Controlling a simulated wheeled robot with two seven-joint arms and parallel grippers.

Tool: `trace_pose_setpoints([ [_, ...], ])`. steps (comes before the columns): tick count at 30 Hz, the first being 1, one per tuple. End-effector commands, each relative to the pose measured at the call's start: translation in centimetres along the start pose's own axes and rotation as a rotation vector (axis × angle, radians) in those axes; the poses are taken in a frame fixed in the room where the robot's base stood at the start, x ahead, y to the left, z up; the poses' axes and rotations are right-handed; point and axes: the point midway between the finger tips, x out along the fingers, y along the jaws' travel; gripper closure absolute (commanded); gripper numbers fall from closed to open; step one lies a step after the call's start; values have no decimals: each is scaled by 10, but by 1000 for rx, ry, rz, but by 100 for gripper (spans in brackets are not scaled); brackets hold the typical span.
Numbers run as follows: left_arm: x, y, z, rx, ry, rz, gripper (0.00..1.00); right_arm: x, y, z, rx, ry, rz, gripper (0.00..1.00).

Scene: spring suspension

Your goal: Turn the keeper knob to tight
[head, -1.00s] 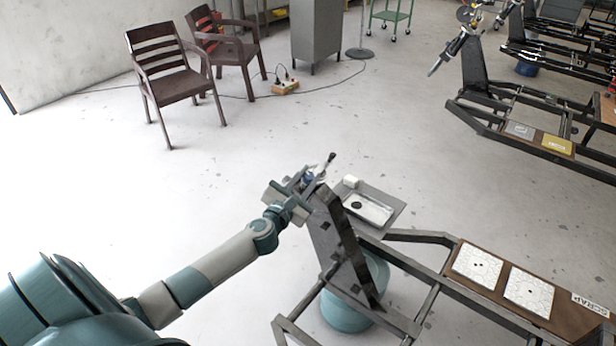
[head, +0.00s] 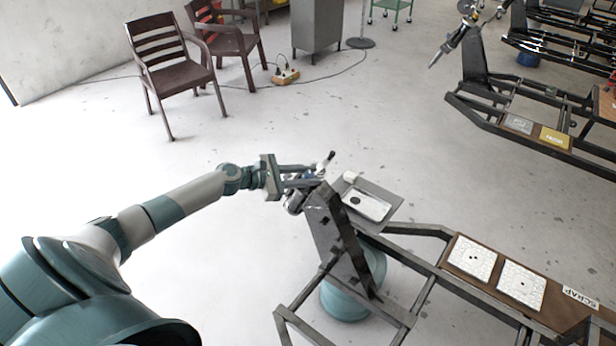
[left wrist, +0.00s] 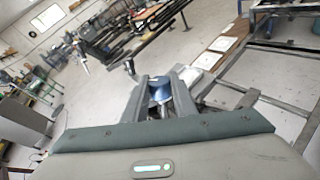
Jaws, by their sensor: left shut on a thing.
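My left gripper (head: 308,177) reaches in from the left to the top of the dark upright plate (head: 335,235) of the stand. In the left wrist view its two fingers (left wrist: 160,88) are closed on a blue rounded part, which looks like the keeper knob (left wrist: 159,90). In the head view the knob is mostly hidden by the fingers. A thin rod with a black end (head: 328,158) sticks up just past the fingertips. Any tight marking is too small to see. My right gripper is not in view.
A grey tray (head: 389,200) is mounted right of the plate. A brown board with white patterned squares (head: 473,257) and a SCRAP label (head: 580,297) lies at the lower right. Brown chairs (head: 178,75) stand at the back left. Another stand (head: 520,120) is at the upper right.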

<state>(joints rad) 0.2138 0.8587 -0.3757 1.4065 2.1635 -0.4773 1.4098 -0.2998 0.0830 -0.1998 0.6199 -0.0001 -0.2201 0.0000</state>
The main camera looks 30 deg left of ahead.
Motion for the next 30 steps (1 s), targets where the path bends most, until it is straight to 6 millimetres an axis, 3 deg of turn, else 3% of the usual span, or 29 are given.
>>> trace_pose_setpoints([
  [18, 4, 2, -3, 43, -5, -508, 98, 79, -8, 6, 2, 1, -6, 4],
  [30, 4, 2, -1, 64, -5, -749, 98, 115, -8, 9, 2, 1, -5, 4],
])
